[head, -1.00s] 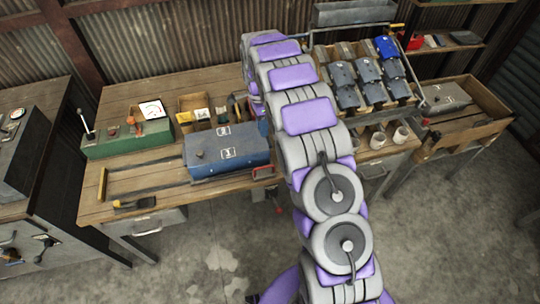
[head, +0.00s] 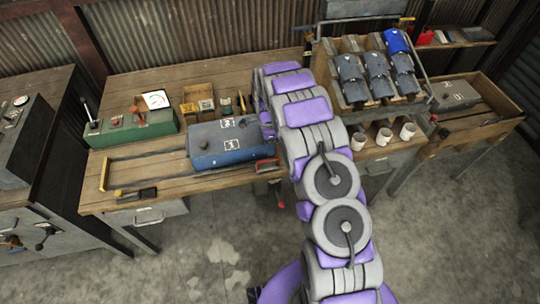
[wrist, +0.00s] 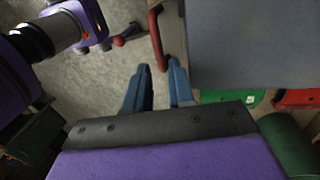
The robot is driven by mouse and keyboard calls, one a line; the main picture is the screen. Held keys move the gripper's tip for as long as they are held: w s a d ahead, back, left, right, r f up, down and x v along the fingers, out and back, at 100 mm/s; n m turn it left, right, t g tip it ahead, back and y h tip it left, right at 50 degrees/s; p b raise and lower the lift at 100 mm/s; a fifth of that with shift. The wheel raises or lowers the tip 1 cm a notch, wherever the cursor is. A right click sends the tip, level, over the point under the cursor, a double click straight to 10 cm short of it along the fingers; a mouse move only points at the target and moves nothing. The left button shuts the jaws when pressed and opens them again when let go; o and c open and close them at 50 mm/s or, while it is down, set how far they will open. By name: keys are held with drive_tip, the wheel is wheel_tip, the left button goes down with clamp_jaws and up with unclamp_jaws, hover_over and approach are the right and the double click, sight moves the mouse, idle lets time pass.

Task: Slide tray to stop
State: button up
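The tray is a blue box with a grey lid (head: 232,140), on the wooden workbench between slide rails, right of a yellow stop bar (head: 104,174). Its red handle (head: 266,166) is at its right front end; a red bar that looks like this handle shows in the wrist view (wrist: 156,38). My gripper (wrist: 158,67) is open, its two blue fingers apart. The red bar's lower end is at the fingertips, close to the right finger; I cannot tell whether they touch. A flat grey surface (wrist: 250,45), probably the tray, fills the upper right there. My arm hides the gripper in the head view.
A green control box (head: 130,130) with levers stands behind left on the bench. A dark tool with a yellow end (head: 135,195) lies at the front edge. The rails left of the tray look clear.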

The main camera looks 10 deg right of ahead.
sight(270, 165)
drive_tip(key=shift+s+f, duration=0.2)
drive_tip(key=shift+f, duration=0.8)
drive_tip(key=shift+s+f, duration=0.2)
drive_tip(key=shift+f, duration=0.8)
clamp_jaws()
